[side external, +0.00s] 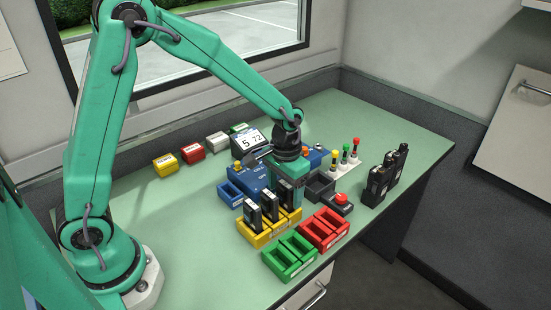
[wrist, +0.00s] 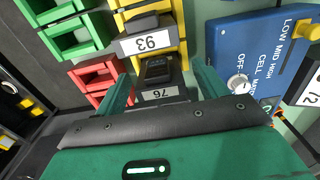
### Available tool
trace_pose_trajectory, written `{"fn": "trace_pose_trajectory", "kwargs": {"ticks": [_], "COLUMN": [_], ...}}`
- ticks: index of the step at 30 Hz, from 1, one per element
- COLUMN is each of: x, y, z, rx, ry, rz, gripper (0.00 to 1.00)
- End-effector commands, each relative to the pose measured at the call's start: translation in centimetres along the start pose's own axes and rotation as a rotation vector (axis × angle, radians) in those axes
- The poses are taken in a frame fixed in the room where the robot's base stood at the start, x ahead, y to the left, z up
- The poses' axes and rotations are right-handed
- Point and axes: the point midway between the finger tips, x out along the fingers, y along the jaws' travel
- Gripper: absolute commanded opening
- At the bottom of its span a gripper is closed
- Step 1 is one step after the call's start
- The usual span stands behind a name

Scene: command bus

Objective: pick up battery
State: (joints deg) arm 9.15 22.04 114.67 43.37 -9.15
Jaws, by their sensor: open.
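Dark batteries stand upright in a yellow tray (side external: 252,238) in the side view; the front one (side external: 252,214) is clear of my gripper. My gripper (side external: 289,188) points down over the back end of that tray, and its tips are partly hidden behind the batteries. In the wrist view my gripper (wrist: 163,84) is open, with a green finger on either side of a dark battery labelled 76 (wrist: 157,72). A battery labelled 93 (wrist: 146,38) sits farther up in the yellow tray. Contact between the fingers and battery 76 cannot be told.
A green tray (side external: 280,262) and a red tray (side external: 314,238) stand at the front. A blue meter box (side external: 253,178) with a display is close behind my gripper. A red button (side external: 341,198) and upright black radios (side external: 377,187) are to the right.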

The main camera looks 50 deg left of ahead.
Motion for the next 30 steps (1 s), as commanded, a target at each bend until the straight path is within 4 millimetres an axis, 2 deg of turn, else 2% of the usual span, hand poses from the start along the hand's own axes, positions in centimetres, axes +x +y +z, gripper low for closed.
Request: {"fn": "trace_pose_trajectory", "kwargs": {"ticks": [3, 6, 21, 23, 29, 30], "x": [1.2, 1.7, 1.7, 1.7, 1.7, 1.7], "y": [0.0, 0.0, 0.0, 0.0, 0.0, 0.0], "z": [0.0, 0.0, 0.0, 0.0, 0.0, 0.0], "rx": [0.000, 0.000, 0.000, 0.000, 0.000, 0.000], "ry": [-0.002, 0.001, 0.001, 0.001, 0.001, 0.002], "rz": [0.000, 0.000, 0.000, 0.000, 0.000, 0.000], "gripper": [0.72, 0.72, 0.72, 0.62, 0.23, 0.21]}}
